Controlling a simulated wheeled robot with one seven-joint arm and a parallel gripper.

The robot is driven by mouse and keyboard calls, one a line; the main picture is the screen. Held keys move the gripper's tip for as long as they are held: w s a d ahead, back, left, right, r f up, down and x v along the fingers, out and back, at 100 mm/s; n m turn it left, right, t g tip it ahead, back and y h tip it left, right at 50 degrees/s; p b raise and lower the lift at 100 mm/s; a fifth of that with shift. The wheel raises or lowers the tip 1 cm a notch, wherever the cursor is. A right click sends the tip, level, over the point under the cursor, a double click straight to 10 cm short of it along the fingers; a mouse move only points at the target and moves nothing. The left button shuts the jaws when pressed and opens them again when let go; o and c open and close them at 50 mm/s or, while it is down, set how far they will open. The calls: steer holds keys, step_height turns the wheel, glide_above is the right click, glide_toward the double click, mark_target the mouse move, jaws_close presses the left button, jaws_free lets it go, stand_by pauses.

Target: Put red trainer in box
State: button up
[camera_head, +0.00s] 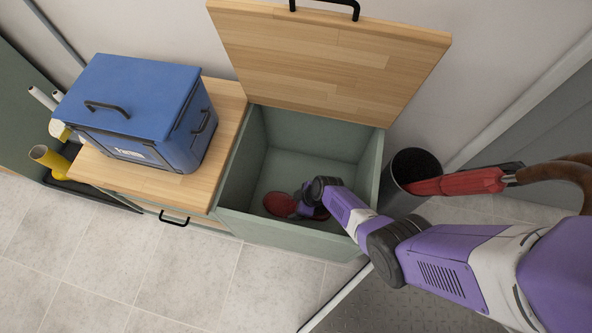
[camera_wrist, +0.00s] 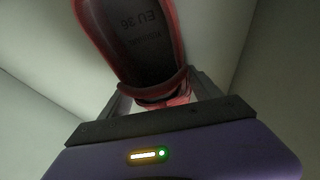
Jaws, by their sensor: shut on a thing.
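The red trainer (camera_head: 280,204) is inside the open green box (camera_head: 285,233), low down near its floor. In the wrist view the trainer (camera_wrist: 138,45) shows its dark insole with "EU 36" on it and a red rim. My gripper (camera_head: 308,208) reaches down into the box and is shut on the trainer's near end. In the wrist view my gripper (camera_wrist: 160,103) grips that end, and the pale box walls surround it. I cannot tell whether the trainer touches the box floor.
The wooden lid (camera_head: 325,55) stands open behind the box. A blue cooler (camera_head: 140,105) sits on the wooden top to the left. A dark bin (camera_head: 413,166) with a red vacuum-like tool (camera_head: 470,182) stands to the right. Tiled floor in front is clear.

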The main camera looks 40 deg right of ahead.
steer(key=o, duration=1.9)
steer(key=shift+r, duration=0.1)
steer(key=p+v, duration=0.7)
steer(key=v, duration=0.5)
